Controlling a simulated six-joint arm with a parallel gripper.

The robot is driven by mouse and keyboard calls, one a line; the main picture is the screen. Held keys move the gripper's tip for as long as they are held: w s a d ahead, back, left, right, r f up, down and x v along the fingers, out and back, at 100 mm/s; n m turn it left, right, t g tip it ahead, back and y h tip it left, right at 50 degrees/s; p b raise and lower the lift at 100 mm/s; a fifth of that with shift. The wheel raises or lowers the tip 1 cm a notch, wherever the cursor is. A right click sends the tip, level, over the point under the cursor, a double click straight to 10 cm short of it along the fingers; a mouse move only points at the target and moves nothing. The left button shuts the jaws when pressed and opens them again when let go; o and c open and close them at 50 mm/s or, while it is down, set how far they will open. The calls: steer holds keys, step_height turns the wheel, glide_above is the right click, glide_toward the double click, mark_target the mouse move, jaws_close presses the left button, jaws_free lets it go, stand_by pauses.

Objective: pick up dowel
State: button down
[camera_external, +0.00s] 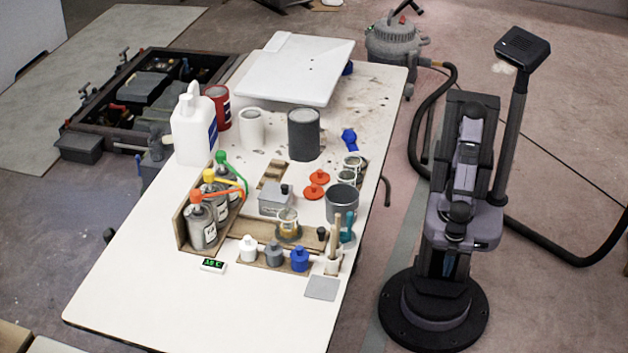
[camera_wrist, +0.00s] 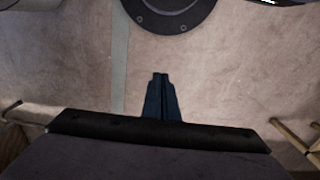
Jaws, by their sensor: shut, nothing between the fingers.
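A light wooden stick (camera_external: 335,232), which looks like the dowel, stands near upright in a small pale holder (camera_external: 332,264) at the table's front right. My gripper (camera_wrist: 160,78) shows in the wrist view with its two dark fingers together and nothing between them. It hangs over bare floor, away from the table. The dowel does not show in the wrist view.
Close to the stick stand a teal tool (camera_external: 347,230), a grey cup (camera_external: 341,200) and a blue bottle (camera_external: 299,259). A grey square plate (camera_external: 322,288) lies in front. Solvent bottles (camera_external: 203,222) stand further left. The white table's (camera_external: 190,310) front left is clear.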

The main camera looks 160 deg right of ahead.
steer(key=c, duration=1.7)
jaws_free()
